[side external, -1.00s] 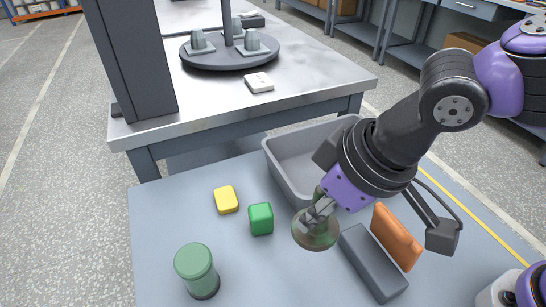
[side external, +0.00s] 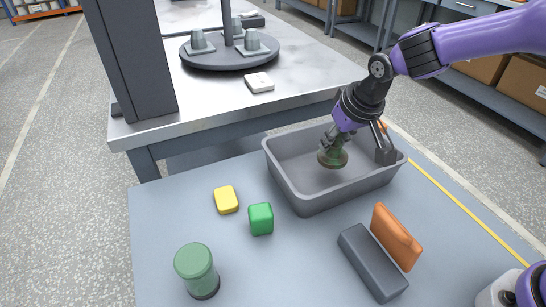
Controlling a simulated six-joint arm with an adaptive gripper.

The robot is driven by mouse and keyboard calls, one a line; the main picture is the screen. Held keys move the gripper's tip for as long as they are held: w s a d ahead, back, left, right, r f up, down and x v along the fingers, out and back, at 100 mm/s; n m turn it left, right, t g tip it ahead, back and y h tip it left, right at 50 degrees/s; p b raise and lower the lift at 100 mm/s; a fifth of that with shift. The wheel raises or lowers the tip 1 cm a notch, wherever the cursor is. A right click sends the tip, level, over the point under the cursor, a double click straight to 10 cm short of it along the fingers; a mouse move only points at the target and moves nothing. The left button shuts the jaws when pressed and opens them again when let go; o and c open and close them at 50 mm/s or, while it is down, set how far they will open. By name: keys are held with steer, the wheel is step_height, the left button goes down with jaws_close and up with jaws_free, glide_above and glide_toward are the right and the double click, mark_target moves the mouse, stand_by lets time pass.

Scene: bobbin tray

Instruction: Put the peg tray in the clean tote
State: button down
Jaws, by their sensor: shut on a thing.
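The clean tote is a grey open bin (side external: 300,203) at the back of the blue-grey table. My gripper (side external: 333,143) is inside the tote's opening, shut on a round piece with a brownish disc and a green upright part, which I take to be the peg tray (side external: 333,160). The disc is low in the tote, below rim level, and looks roughly level. I cannot tell whether it touches the tote floor. My fingers hide part of its upper part.
A yellow block (side external: 226,200), a green block (side external: 261,219) and a green cylinder (side external: 196,270) stand left of the tote. A dark grey block (side external: 373,263) and an orange block (side external: 396,237) lie in front. A raised bench (side external: 300,85) with a turntable (side external: 229,55) is behind.

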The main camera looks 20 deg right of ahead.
mark_target(339, 148)
steer(key=shift+f, duration=1.9)
steer(key=shift+f, duration=0.1)
steer(key=c, duration=0.6)
jaws_free()
steer(key=v, duration=1.3)
steer(key=shift+t, duration=0.5)
steer(key=shift+s+d+r, duration=0.35)
steer(key=shift+s+d, duration=1.25)
steer(key=shift+s, duration=0.7)
steer(key=shift+s+d+r, duration=0.4)
steer(key=shift+s+d, duration=1.15)
steer(key=shift+s, duration=0.7)
steer(key=shift+s+d+r, duration=0.35)
steer(key=shift+s+d, duration=1.25)
steer(key=shift+s, duration=0.7)
